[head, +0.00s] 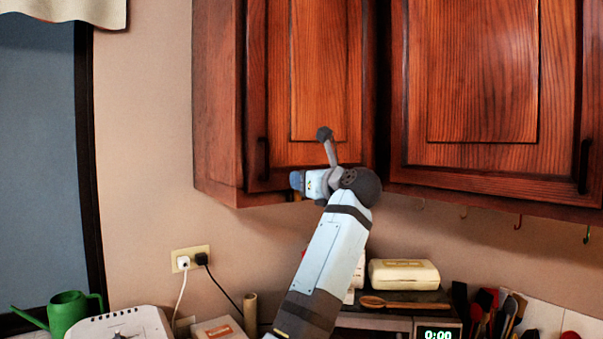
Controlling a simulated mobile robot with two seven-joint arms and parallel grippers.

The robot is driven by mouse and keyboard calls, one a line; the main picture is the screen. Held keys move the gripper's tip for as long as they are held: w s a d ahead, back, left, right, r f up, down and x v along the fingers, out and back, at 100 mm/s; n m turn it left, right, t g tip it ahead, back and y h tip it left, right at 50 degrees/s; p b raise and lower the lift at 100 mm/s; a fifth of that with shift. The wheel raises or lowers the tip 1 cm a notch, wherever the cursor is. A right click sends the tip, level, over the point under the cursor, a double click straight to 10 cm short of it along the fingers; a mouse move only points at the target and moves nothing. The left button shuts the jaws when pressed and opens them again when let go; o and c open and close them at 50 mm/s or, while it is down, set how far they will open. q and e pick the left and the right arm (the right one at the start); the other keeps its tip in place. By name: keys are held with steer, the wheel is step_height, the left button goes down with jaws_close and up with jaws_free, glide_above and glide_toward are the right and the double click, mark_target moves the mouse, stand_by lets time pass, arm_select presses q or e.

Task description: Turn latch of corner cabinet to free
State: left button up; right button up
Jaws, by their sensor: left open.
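A dark reddish-wood wall cabinet (219,110) hangs at the upper middle; I take it as the corner cabinet. Its left door (320,60) has a dark vertical handle (263,158) and looks closed. My left arm rises from the bottom, and my left gripper (308,181) is open in front of the door's lower edge, right of the handle and apart from it in the picture. I cannot tell whether it touches the wood. No latch shows clearly; one may be hidden behind the gripper. My right gripper is not in view.
A second cabinet door (485,75) with a dark handle (585,166) is on the right. Below are a cream box (403,274), a wooden spoon (405,302), several utensils and a green watering can (70,309). The wall left of the cabinet is clear.

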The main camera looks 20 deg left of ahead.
arm_select(q)
steer(key=shift+x, duration=1.05)
jaws_close()
steer(key=shift+f, duration=0.1)
